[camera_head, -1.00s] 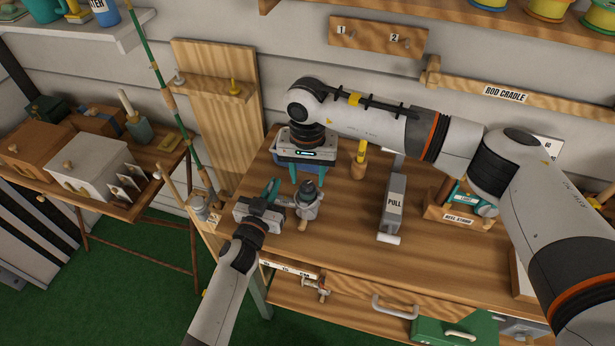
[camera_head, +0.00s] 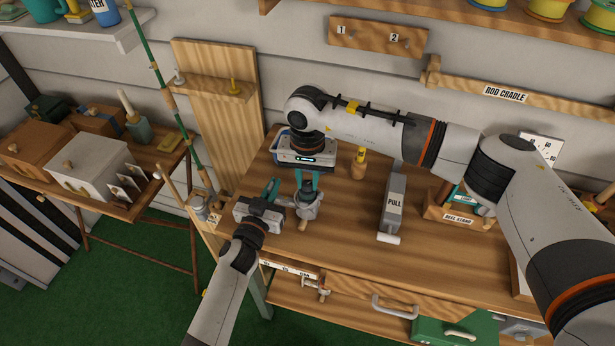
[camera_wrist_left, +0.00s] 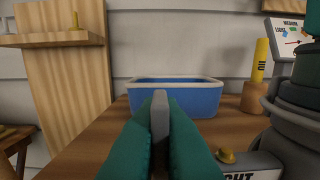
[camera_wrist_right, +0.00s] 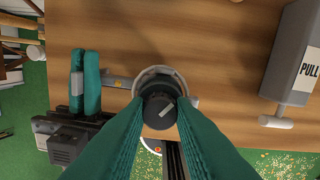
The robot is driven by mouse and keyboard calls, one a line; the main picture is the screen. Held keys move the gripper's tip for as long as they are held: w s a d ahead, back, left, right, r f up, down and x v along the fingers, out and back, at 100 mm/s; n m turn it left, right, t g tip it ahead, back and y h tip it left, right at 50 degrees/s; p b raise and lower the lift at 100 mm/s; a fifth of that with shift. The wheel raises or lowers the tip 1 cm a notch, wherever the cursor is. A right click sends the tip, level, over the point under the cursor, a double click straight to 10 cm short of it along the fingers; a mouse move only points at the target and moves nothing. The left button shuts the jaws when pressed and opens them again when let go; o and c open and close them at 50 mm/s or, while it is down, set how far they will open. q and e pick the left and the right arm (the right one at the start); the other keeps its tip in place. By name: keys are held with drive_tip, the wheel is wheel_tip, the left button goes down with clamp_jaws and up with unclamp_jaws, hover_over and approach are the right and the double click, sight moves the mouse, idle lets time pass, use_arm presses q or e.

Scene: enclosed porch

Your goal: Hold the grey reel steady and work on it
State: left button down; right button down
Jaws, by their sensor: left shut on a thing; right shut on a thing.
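The grey reel (camera_head: 306,209) stands upright over the bench, with a wooden knob at its lower front. My left gripper (camera_head: 270,190) is beside it on the left. Its teal fingers are shut on a flat grey bar of the reel (camera_wrist_left: 159,118), and the reel body (camera_wrist_left: 295,135) shows at the right of the left wrist view. My right gripper (camera_head: 306,184) points down from above. Its fingers are shut on the dark round cap (camera_wrist_right: 160,104) at the top of the reel. The fingers partly hide the cap and the reel's rim.
A blue bin (camera_wrist_left: 190,98) stands behind the reel on the wooden bench (camera_head: 345,215). Bench top between reel and lever is clear.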

drive_tip(key=m, duration=0.6)
drive_tip(key=shift+m, duration=0.3)
drive_tip(key=m, duration=1.1)
drive_tip(key=shift+m, duration=0.4)
use_arm(q)
drive_tip(key=shift+f, duration=0.1)
use_arm(e)
drive_tip(key=shift+m, duration=2)
drive_tip(key=c, duration=1.2)
unclamp_jaws()
